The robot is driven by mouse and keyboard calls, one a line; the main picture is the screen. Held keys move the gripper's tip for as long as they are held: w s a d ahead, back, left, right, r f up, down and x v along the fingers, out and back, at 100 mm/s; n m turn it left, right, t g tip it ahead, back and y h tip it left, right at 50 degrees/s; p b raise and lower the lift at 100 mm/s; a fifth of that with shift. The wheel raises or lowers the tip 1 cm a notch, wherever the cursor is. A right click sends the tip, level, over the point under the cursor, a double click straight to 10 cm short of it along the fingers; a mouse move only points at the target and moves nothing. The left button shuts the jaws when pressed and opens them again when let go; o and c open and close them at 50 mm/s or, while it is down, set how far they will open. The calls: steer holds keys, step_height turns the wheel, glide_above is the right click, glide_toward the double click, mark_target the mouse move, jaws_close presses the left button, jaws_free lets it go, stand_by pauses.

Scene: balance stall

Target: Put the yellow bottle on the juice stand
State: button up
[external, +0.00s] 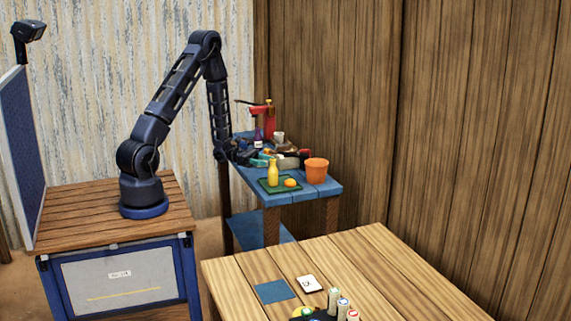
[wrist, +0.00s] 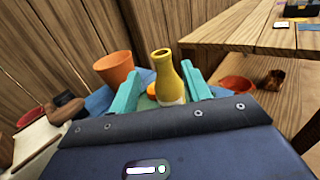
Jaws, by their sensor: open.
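The yellow bottle (external: 273,173) stands upright on a dark green tray (external: 268,188) on the blue table, beside an orange fruit (external: 290,182). In the wrist view the bottle (wrist: 163,68) shows between the two teal fingers of my gripper (wrist: 161,84), with its lower part hidden. In the external view my gripper (external: 259,159) is low over the table, just behind and left of the bottle. The fingers are apart and hold nothing. I cannot tell whether they reach around the bottle. No thing is clearly marked as the juice stand.
An orange bucket (external: 317,170) stands right of the tray. Behind are a red extinguisher-like object (external: 269,120), a dark purple bottle (external: 257,138), a white cup (external: 279,138) and clutter. A wooden table (external: 370,265) in front holds a blue mat (external: 273,291), a white card (external: 309,284) and several small bottles.

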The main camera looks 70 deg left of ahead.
mark_target(273, 165)
steer(key=x, duration=0.3)
steer(key=shift+d+r, duration=0.25)
steer(key=shift+d, duration=0.1)
steer(key=shift+w+d, duration=0.45)
steer(key=shift+c, duration=0.2)
jaws_close()
